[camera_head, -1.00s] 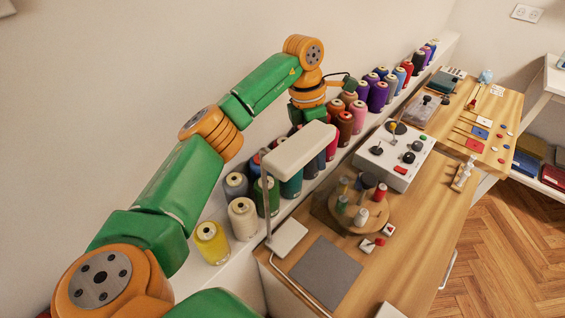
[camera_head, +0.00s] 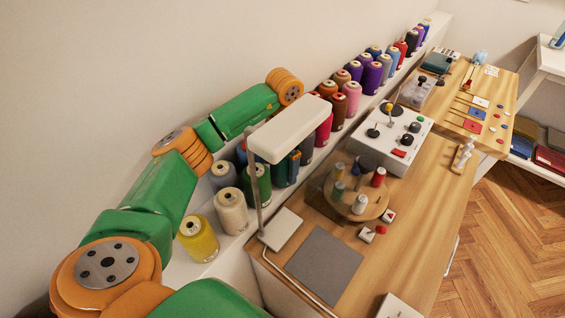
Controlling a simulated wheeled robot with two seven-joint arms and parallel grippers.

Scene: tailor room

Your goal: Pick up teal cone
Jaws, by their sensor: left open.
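The teal cone (camera_head: 285,175) stands upright in the row of thread cones on the white ledge, behind the desk lamp's pole and partly under its head. My left arm reaches in from the left, over the back of the row. My left gripper (camera_head: 294,158) is mostly hidden behind the white lamp head; only a small part shows below it, by the top of the teal cone. It is open. I cannot tell whether it touches the cone. My right gripper is not in view.
The white lamp (camera_head: 290,128) stands close in front of the cones. Green (camera_head: 257,184), cream (camera_head: 232,211) and yellow (camera_head: 198,239) cones stand to the left, with red (camera_head: 324,130) to the right. A round spool stand (camera_head: 372,208) and grey mat (camera_head: 324,265) are on the table.

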